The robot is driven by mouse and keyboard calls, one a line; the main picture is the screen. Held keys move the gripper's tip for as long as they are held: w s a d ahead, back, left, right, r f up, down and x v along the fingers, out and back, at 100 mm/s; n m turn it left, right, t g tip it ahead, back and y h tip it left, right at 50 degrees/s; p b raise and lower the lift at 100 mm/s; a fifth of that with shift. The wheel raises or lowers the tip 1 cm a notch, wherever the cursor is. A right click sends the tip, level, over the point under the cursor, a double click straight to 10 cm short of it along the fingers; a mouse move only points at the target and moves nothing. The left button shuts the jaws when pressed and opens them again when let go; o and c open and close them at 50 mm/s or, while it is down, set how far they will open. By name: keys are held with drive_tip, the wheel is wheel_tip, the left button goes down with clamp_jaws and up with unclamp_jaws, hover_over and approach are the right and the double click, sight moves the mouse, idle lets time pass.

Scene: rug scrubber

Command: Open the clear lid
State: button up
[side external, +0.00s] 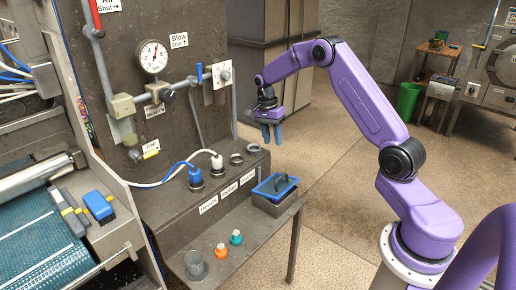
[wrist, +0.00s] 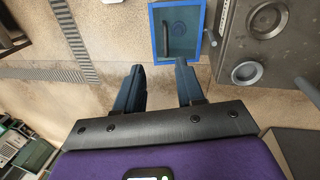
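The clear lid (side external: 270,188) looks like a see-through panel in a blue frame with a dark handle (side external: 283,183). It lies flat and closed on a small grey box (side external: 275,206) at the right end of the bench. In the wrist view the lid (wrist: 182,18) is at the top, right of centre, with its dark handle (wrist: 167,38) near its left side. My gripper (side external: 271,140) hangs above the bench, pointing down, well clear of the lid. In the wrist view my gripper (wrist: 159,68) has its two dark blue fingers apart with nothing between them.
A white-capped fitting (side external: 217,163) and a blue-capped fitting (side external: 195,178) with hoses stand on the bench ledge left of the box. A grey cup (side external: 195,264), an orange piece (side external: 221,250) and a teal piece (side external: 236,237) sit lower down. The air above the lid looks free.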

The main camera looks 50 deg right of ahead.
drive_tip(key=s+a+r+n, duration=0.2)
drive_tip(key=s+a+n, duration=0.1)
drive_tip(key=a, duration=0.2)
drive_tip(key=s+a+r+n, duration=0.2)
drive_tip(key=a+r+n, duration=0.1)
drive_tip(key=a, duration=0.3)
drive_tip(key=s+a+r+n+t, duration=0.1)
drive_tip(key=s+a+r+n, duration=0.1)
drive_tip(key=a, duration=0.4)
drive_tip(key=s+n, duration=0.1)
drive_tip(key=n, duration=0.1)
drive_tip(key=shift+s+a+r+n, duration=0.2)
drive_tip(key=shift+s+r+n, duration=0.05)
drive_tip(key=shift+s+n, duration=0.05)
drive_tip(key=shift+d+f, duration=0.1)
drive_tip(key=shift+f, duration=0.1)
clamp_jaws()
drive_tip(key=m+t, duration=1.9)
drive_tip(key=m, duration=1.1)
approach(290, 187)
wheel_tip(290, 187, up, 2)
drive_tip(key=w, duration=1)
drive_tip(key=shift+d+f, duration=0.1)
drive_tip(key=shift+d, duration=0.15)
